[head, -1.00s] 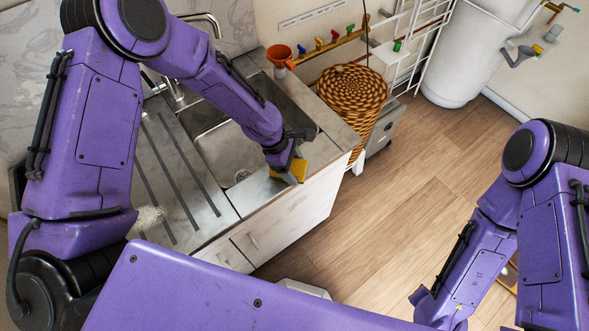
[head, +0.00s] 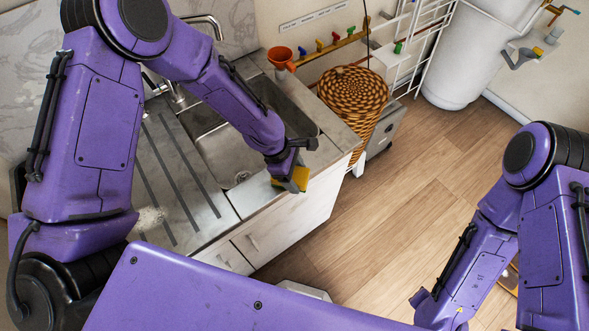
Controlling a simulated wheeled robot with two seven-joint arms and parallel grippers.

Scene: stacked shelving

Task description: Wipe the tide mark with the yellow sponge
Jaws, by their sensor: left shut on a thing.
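The yellow sponge (head: 301,179) is in my left gripper (head: 290,172), which is shut on it. Gripper and sponge are over the front rim of the steel sink (head: 225,150), near its right part. I cannot tell whether the sponge touches the rim. A pale speckled patch (head: 150,219), which may be the tide mark, lies on the grooved draining board to the left of the basin, well apart from the sponge. My right arm comes in at the right, but its gripper is out of view.
A tap (head: 205,22) stands behind the sink. An orange funnel (head: 281,57) is at the back corner. A patterned wicker basket (head: 352,95) stands right of the counter, with a white wire rack (head: 425,45) behind. The wooden floor (head: 400,200) between is open.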

